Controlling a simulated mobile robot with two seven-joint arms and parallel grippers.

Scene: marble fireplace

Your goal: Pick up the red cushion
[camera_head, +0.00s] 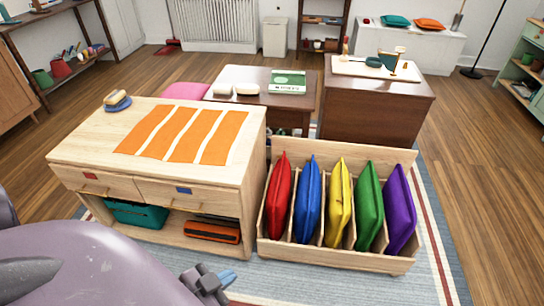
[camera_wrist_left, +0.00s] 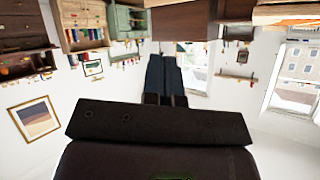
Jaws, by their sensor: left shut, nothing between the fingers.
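The red cushion (camera_head: 279,196) stands upright in the leftmost slot of a wooden divided rack (camera_head: 337,259) in the head view. Its lower part is hidden by the rack's front. My left gripper (camera_head: 222,280) shows at the bottom of the head view, in front of the wooden cabinet and left of the rack, apart from the cushion. In the left wrist view its two dark fingers (camera_wrist_left: 167,78) are together with nothing between them. The cushion is not recognisable in that view. My right gripper is not in view.
Blue (camera_head: 309,200), yellow (camera_head: 339,203), green (camera_head: 369,206) and purple (camera_head: 400,210) cushions fill the other slots. A light wooden cabinet (camera_head: 90,148) with orange strips on top stands close at the rack's left. Dark wooden furniture (camera_head: 372,112) is behind. Wood floor (camera_head: 465,160) is clear at right.

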